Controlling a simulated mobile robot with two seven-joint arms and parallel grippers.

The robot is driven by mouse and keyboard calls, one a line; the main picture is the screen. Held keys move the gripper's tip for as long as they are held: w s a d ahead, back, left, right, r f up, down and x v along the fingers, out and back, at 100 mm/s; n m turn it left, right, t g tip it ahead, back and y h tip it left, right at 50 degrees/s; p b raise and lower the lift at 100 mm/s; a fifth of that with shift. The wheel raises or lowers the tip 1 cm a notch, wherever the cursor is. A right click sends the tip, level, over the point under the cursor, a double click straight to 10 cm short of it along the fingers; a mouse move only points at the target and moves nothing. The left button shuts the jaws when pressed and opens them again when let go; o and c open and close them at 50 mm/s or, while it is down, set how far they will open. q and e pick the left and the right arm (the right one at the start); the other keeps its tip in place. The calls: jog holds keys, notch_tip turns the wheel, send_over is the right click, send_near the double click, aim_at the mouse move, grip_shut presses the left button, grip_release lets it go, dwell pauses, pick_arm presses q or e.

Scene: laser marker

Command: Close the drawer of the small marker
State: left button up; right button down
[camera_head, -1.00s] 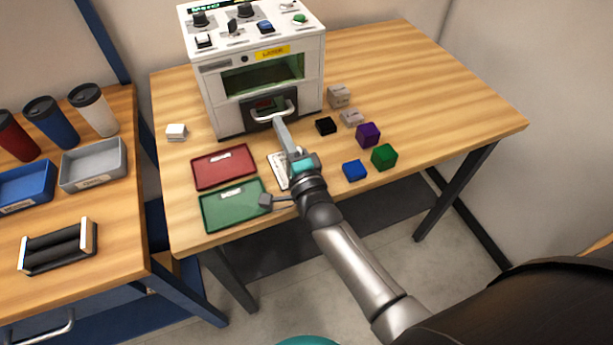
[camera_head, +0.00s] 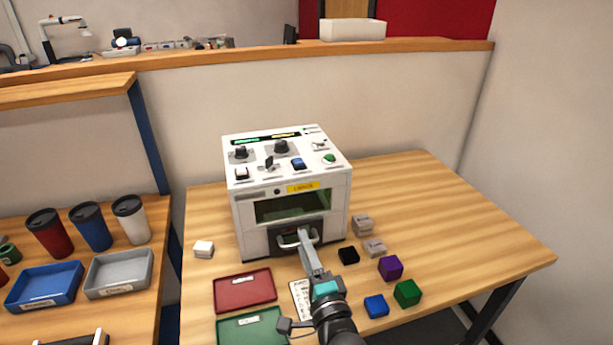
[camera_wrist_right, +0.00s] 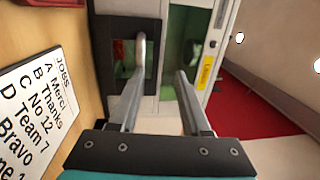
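The small marker (camera_head: 245,222) is a white box with a green window and knobs on top. Its dark drawer front (camera_head: 286,236) is low in the front face and looks about flush; a small gap cannot be told. The pale drawer handle (camera_head: 297,241) also shows in the right wrist view (camera_wrist_right: 140,46). My right gripper (camera_head: 307,243) is at the handle, its fingers apart in the wrist view (camera_wrist_right: 160,84). The handle lies at the tip of the left-hand finger there, not clearly between the fingers; contact cannot be told. My left gripper is not in view.
A red tray (camera_head: 245,290), a green tray (camera_head: 250,333) and a jobs sheet (camera_head: 299,292) lie before the marker. Black (camera_head: 348,256), purple (camera_head: 390,267), blue (camera_head: 376,306) and green (camera_head: 407,293) cubes stand to the right. The table's right side is clear.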

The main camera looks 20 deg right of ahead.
notch_tip(320, 180, up, 17)
jog(key=p, duration=0.5)
jog(key=s+a+f+n+g+y, duration=0.1)
jog(key=s+f+n+g+y, duration=0.1)
jog(key=s+f+n+g, duration=0.85)
jog(key=s+d+f+n+g+h, duration=0.1)
jog(key=s+d+f+n+g, duration=0.15)
jog(key=s+f+n, duration=0.45)
jog(key=s+d+f+n+g+h, duration=0.2)
jog(key=s+g, duration=0.1)
jog(key=s, duration=0.7)
notch_tip(320, 180, down, 22)
jog(key=s+g, duration=0.1)
jog(key=s, duration=0.1)
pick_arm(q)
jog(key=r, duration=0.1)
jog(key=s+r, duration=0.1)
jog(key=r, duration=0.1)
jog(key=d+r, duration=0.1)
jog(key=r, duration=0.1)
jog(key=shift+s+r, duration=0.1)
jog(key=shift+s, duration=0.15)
pick_arm(e)
jog(key=s+d+f+g, duration=0.1)
jog(key=s+d+f, duration=0.1)
jog(key=s+f, duration=1.2)
jog(key=shift+s+d, duration=0.4)
jog(key=shift+s, duration=0.35)
